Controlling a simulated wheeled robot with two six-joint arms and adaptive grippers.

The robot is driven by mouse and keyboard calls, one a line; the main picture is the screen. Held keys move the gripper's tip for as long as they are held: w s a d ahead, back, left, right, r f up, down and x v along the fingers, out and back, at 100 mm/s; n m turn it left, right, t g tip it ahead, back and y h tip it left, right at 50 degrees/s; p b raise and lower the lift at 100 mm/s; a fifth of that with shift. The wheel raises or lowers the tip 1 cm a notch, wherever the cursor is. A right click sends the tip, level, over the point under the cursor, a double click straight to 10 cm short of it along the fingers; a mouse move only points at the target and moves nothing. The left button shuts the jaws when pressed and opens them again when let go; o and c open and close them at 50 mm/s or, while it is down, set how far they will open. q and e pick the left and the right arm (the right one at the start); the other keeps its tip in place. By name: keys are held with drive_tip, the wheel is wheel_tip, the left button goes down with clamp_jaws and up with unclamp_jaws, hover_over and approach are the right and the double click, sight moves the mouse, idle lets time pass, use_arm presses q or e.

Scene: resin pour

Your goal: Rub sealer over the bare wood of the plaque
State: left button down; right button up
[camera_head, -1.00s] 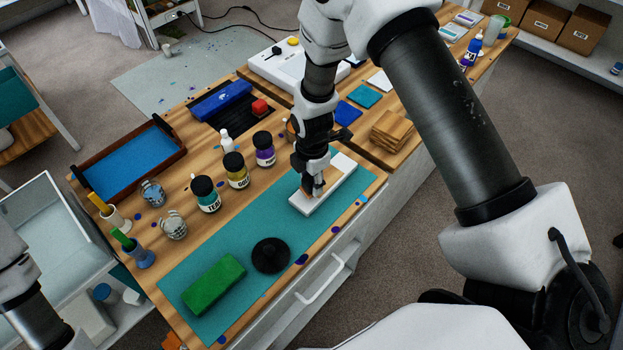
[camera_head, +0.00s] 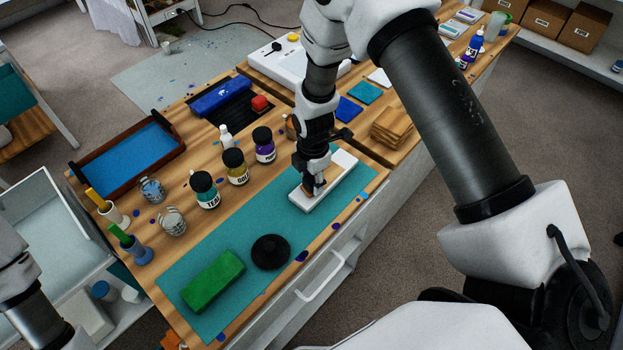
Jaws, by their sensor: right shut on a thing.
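A long white block (camera_head: 341,167), which I take to be the plaque, lies flat on the teal mat (camera_head: 236,242) near the front edge of the workbench. My right gripper (camera_head: 312,187) reaches down from above over its near half. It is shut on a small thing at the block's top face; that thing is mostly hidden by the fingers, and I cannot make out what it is. A small tan patch shows beside the fingers. Of my left arm only a link shows at the left edge; its gripper is out of the picture.
A green block (camera_head: 213,281) and a black round object (camera_head: 270,252) lie on the mat. Teal (camera_head: 204,190), gold (camera_head: 236,166) and purple (camera_head: 264,145) jars stand behind it. Wooden pieces (camera_head: 391,128) are stacked to the right. A blue-lined tray (camera_head: 128,160) is at the back left.

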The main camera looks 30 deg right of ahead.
sight(332, 171)
drive_tip(key=shift+w+d, duration=0.65)
drive_tip(key=shift+d, duration=1.05)
drive_tip(key=shift+w+d, duration=0.6)
drive_tip(key=shift+d, duration=1.15)
drive_tip(key=shift+w+d, duration=0.65)
drive_tip(key=shift+d, duration=1.25)
drive_tip(key=shift+f, duration=0.15)
drive_tip(key=shift+s+a, duration=0.5)
drive_tip(key=shift+a, duration=0.6)
drive_tip(key=shift+s+a, duration=0.4)
drive_tip(key=shift+a, duration=0.55)
drive_tip(key=shift+s+a, duration=0.4)
drive_tip(key=shift+a, duration=0.6)
drive_tip(key=shift+s+a, duration=0.25)
drive_tip(key=shift+a, duration=0.6)
drive_tip(key=shift+s+a, duration=0.25)
drive_tip(key=shift+a, duration=0.6)
drive_tip(key=shift+s+a, duration=0.25)
drive_tip(key=shift+a, duration=0.6)
drive_tip(key=shift+w+d+p, duration=0.15)
drive_tip(key=shift+w+d, duration=0.3)
drive_tip(key=shift+d, duration=0.85)
drive_tip(key=shift+w+d+p, duration=0.2)
drive_tip(key=shift+w+d, duration=0.3)
drive_tip(key=shift+d, duration=0.75)
drive_tip(key=shift+w+d+p, duration=0.15)
drive_tip(key=shift+w+d, duration=0.3)
drive_tip(key=shift+d, duration=0.85)
